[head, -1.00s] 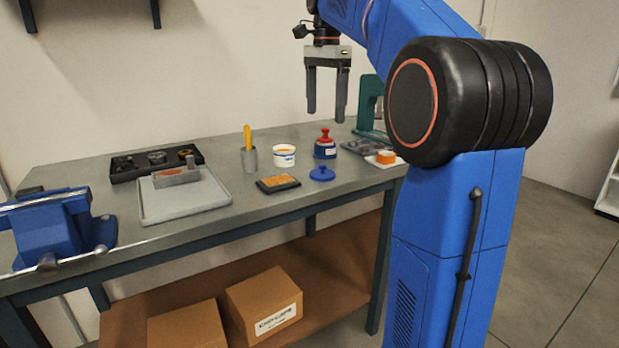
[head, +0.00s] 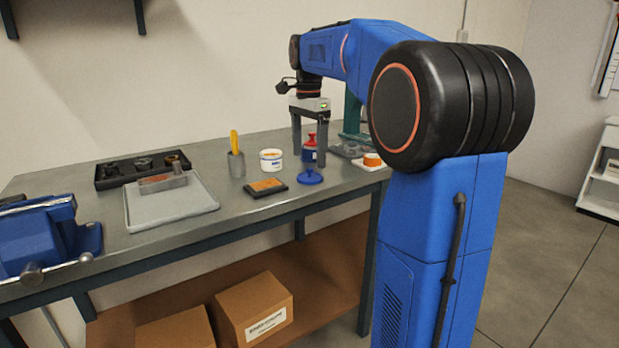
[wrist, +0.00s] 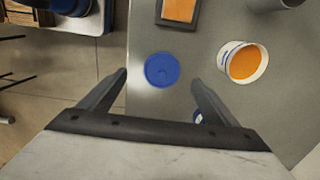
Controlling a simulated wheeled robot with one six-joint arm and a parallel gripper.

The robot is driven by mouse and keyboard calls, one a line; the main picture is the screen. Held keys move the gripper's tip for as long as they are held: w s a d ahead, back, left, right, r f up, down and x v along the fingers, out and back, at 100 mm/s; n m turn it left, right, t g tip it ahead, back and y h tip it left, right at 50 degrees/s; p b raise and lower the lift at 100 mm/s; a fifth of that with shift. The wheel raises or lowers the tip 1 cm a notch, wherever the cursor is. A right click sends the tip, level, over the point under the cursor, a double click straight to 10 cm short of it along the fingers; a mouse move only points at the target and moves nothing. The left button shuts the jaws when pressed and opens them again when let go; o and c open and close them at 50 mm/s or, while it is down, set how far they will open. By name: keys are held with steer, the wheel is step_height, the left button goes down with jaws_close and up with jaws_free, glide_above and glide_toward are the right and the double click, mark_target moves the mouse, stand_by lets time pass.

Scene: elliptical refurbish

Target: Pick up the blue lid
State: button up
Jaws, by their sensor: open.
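My gripper (head: 308,160) is open and empty, pointing down above and behind the lid. In the wrist view the lid appears beyond and between the fingertips of my gripper (wrist: 160,77), not touching them.
A white tub of orange stuff (head: 271,161) and a black-framed orange pad (head: 264,188) lie left of the lid. A red-topped blue container (head: 310,148) stands behind it, partly hidden by my fingers. A grey tray (head: 150,215) and blue vise (head: 40,245) are farther left.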

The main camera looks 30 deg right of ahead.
mark_target(308, 169)
steer(key=shift+w+f, duration=0.2)
steer(key=shift+f, duration=2.6)
steer(key=shift+c, duration=0.2)
steer(key=c, duration=1.1)
